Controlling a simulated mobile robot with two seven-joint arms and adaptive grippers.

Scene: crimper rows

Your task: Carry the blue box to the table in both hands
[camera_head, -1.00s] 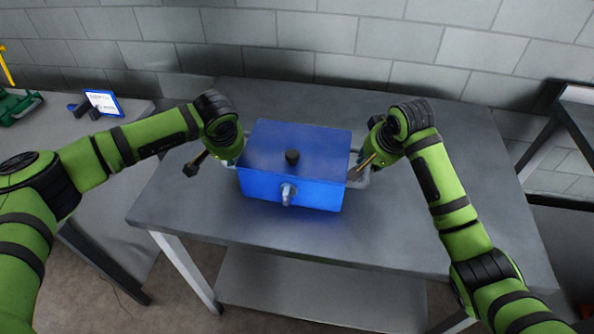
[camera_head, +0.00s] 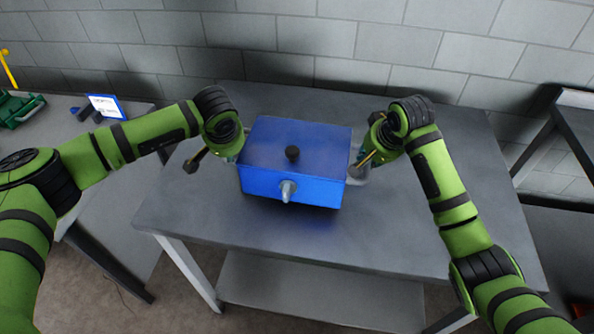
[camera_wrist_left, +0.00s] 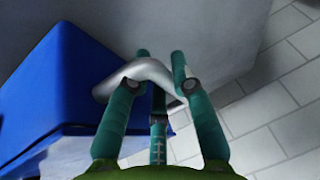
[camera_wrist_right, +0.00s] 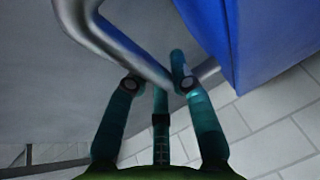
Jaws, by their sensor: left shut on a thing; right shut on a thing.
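The blue box (camera_head: 292,165) has a black knob on its lid, a grey latch on its front and a grey handle at each side. It is level over the grey table (camera_head: 400,235); I cannot tell whether it touches the top. My left gripper (camera_wrist_left: 160,70) is shut on the left handle (camera_wrist_left: 130,75), beside the box (camera_wrist_left: 60,80). My right gripper (camera_wrist_right: 165,70) is shut on the right handle (camera_wrist_right: 110,40), with the box at the right of that view (camera_wrist_right: 265,40). In the head view the wrists partly hide both handles.
A second grey table (camera_head: 120,190) at the left holds a green case (camera_head: 18,108) and a small blue-framed sign (camera_head: 105,106). A dark rack (camera_head: 575,120) stands at the right. A block wall (camera_head: 300,50) runs behind. The table's front and right parts are bare.

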